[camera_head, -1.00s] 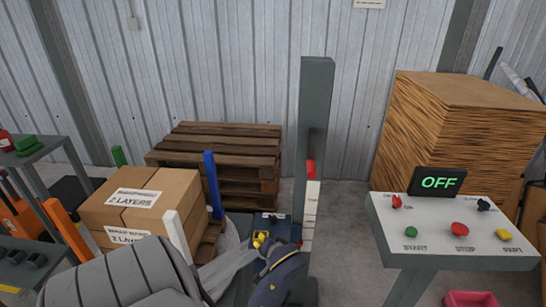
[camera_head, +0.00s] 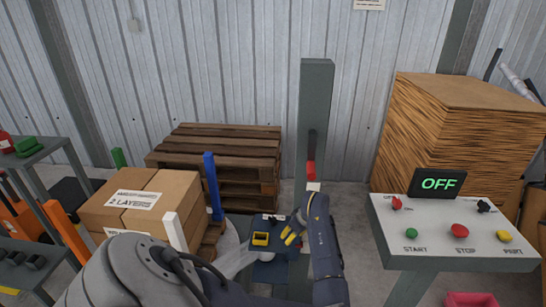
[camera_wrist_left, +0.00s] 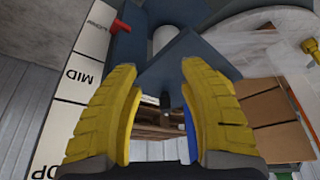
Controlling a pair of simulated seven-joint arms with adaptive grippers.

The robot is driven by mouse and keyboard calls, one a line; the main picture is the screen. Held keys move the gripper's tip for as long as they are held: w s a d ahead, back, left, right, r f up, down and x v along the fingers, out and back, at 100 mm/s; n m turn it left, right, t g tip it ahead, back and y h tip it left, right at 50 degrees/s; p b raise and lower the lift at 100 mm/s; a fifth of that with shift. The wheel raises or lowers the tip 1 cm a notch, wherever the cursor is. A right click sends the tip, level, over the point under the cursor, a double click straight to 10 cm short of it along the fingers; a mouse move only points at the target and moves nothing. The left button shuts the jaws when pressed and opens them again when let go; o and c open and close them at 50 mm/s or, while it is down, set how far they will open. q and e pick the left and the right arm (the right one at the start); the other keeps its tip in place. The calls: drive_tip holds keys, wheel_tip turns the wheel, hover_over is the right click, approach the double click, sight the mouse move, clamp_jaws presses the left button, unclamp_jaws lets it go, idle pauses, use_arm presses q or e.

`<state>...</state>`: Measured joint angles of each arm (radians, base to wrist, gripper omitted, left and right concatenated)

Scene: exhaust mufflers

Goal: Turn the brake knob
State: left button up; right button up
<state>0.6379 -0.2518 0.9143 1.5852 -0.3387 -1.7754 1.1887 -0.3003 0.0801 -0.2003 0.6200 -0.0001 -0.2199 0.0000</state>
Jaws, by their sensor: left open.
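The brake knob is not marked by any readable label, so I cannot tell which control it is. My right gripper is not in view.
The grey column (camera_head: 316,90) rises close to my left wrist. A control stand (camera_head: 450,235) reading OFF is at the right. Cardboard boxes (camera_head: 150,200), a blue post (camera_head: 212,185) and stacked pallets (camera_head: 225,140) stand left. Floor between column and stand is free.

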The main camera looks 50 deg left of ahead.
sight(273, 218)
use_arm(q)
drive_tip(key=a, duration=1.1)
drive_tip(key=shift+a, duration=0.4)
drive_tip(key=shift+a+f, duration=0.15)
drive_tip(key=shift+f, duration=0.45)
clamp_jaws()
